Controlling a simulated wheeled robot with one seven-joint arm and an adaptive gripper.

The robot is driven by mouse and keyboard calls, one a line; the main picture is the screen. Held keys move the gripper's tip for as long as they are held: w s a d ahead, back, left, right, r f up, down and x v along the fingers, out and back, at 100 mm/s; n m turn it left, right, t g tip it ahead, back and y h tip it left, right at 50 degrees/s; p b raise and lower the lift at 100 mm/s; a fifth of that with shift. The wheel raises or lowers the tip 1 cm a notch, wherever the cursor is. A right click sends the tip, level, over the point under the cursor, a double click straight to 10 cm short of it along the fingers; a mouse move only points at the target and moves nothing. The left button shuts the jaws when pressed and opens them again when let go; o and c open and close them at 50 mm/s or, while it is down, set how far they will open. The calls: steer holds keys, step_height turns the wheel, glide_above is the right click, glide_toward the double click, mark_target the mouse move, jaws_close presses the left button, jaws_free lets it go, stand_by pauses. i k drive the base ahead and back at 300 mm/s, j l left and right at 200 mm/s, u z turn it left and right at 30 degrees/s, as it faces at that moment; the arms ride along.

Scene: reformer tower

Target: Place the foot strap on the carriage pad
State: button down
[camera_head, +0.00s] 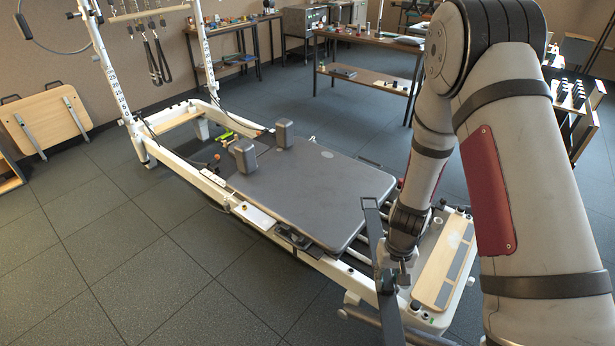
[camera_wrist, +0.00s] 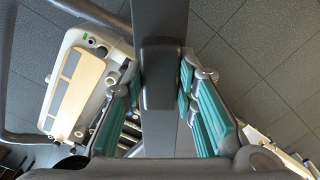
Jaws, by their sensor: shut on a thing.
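The foot strap (camera_head: 373,232) is a long dark band, held by my gripper (camera_head: 386,275) near the foot end of the reformer. In the wrist view the strap (camera_wrist: 160,25) runs from the top edge down between the teal finger pads of my gripper (camera_wrist: 160,100), which is shut on it. The carriage pad (camera_head: 305,190) is a flat dark grey cushion on the reformer, with two shoulder blocks at its far end. In the head view the strap and gripper are in front of and to the right of the pad's near end. The pad cannot be made out in the wrist view.
The white reformer frame (camera_head: 185,168) surrounds the carriage. A wooden foot platform (camera_head: 440,268) is right of my gripper and also shows in the wrist view (camera_wrist: 72,90). Straps (camera_head: 157,60) hang from the tower. The floor left of the reformer is clear.

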mark_target(316, 182)
steer(key=i+j+z, duration=0.1)
steer(key=j, duration=0.3)
steer(key=i+j, duration=0.15)
steer(key=j, duration=0.3)
steer(key=i+j+z, duration=0.15)
steer(key=j, duration=0.3)
steer(key=i+j, duration=0.1)
steer(key=j, duration=0.35)
steer(key=i+j+z, duration=0.15)
steer(key=j, duration=0.25)
steer(key=i+j+z, duration=0.2)
steer(key=i+j, duration=0.55)
steer(key=i, duration=0.5)
